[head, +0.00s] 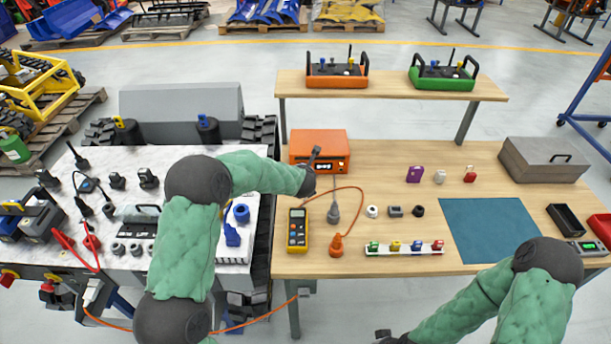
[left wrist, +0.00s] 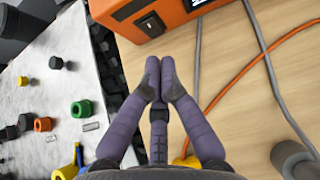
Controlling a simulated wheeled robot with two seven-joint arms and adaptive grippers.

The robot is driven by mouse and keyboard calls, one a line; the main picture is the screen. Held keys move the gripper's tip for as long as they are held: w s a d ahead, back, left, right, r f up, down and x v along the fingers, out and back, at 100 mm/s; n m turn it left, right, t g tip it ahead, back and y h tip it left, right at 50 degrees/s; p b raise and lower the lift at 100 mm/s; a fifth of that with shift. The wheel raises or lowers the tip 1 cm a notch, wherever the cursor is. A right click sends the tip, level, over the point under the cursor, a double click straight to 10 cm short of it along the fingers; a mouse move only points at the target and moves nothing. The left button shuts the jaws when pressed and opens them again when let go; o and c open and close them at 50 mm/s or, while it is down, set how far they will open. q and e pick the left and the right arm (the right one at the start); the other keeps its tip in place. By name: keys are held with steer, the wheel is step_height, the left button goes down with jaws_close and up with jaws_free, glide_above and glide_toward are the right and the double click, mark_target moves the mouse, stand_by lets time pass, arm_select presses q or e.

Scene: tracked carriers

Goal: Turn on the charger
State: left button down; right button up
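The charger looks to be the orange box (head: 320,146) at the back left of the wooden table, with a small display on its front. My right gripper (head: 384,337) barely shows at the bottom edge.
A yellow multimeter (head: 297,230), an orange plug (head: 336,244) and a grey plug (head: 333,214) lie near the front left, with cables running to the box. A row of coloured parts (head: 404,248) and a blue mat (head: 488,231) are further right. A raised shelf (head: 391,86) stands behind.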

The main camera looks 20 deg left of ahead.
arm_select(q)
steer(key=s+d+r+p, duration=0.1)
steer(key=s+r+p, duration=0.1)
steer(key=s+r, duration=0.3)
step_height(320, 180, up, 3)
steer(key=shift+d+f, duration=0.2)
steer(key=shift+p, duration=0.3)
